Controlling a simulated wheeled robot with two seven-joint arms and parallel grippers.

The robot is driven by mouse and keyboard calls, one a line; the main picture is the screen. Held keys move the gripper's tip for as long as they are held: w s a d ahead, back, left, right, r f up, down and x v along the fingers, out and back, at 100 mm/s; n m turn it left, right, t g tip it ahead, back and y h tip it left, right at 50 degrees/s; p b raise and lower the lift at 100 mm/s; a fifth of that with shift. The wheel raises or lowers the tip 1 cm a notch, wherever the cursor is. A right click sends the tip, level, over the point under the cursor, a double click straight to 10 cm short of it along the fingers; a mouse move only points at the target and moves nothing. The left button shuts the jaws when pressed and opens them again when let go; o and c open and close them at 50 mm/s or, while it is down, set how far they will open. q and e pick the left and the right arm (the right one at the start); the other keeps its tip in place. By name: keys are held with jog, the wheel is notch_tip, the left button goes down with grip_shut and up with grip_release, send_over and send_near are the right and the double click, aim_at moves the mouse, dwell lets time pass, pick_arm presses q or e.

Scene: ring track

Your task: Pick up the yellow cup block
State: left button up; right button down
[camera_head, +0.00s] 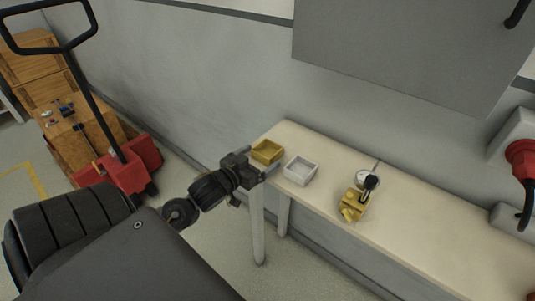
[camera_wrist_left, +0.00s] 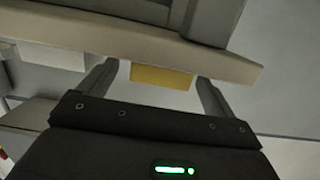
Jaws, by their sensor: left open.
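The yellow cup block (camera_head: 267,151), an open-topped box, sits at the left end of the narrow table (camera_head: 420,232). My left gripper (camera_head: 257,161) is open beside it at the table's near edge, its fingers pointing toward the block. In the left wrist view the yellow block (camera_wrist_left: 160,77) shows between the two spread fingers (camera_wrist_left: 157,73). I cannot tell whether either finger touches it. Part of the block's near side is hidden by the gripper in the head view. My right gripper is not in view.
A white open box (camera_head: 300,171) stands close to the right of the yellow block. A yellow fixture (camera_head: 352,203) with a black knob and a round dial (camera_head: 364,178) are farther right. A wall is behind the table. A red pallet truck (camera_head: 125,172) stands at left.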

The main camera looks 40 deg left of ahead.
aim_at(274, 146)
pick_arm(q)
jog(key=w, duration=0.4)
jog(key=shift+a+f, duration=0.15)
jog(key=shift+f, duration=0.1)
jog(key=shift+w, duration=0.3)
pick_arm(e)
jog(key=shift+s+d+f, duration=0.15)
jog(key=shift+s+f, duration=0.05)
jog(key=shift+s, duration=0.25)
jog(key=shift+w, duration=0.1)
pick_arm(q)
jog(key=c, duration=1.1)
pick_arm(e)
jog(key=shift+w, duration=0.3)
pick_arm(q)
jog(key=shift+r, duration=0.1)
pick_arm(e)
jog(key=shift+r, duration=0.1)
